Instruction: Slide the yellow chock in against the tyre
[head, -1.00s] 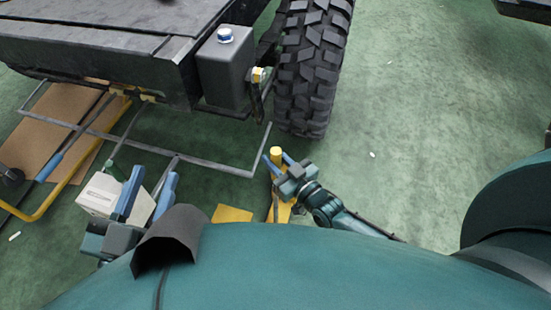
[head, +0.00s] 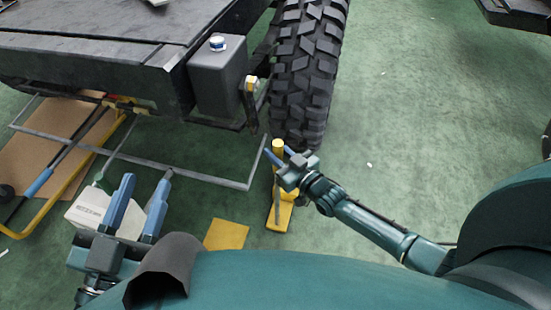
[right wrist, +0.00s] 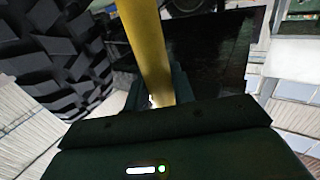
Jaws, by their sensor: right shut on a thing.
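The yellow chock (head: 279,220) stands on the green floor at the near side of the tyre (head: 304,75), its upright post beside the tread. I cannot tell whether its far end touches the tyre. My right gripper (head: 279,155) is shut on the upper part of the post. In the right wrist view the yellow post (right wrist: 148,45) runs up between the fingers, with the dark tread (right wrist: 55,55) to its left. My left gripper (head: 145,182) is open and empty at the lower left, its blue fingers in front of a white box.
The white box (head: 88,212) and a flat yellow square (head: 226,234) lie left of the chock. A grey rail frame (head: 200,177) hangs under the dark vehicle body (head: 100,60). A brown board (head: 55,150) lies at left. The floor right of the tyre is mostly clear.

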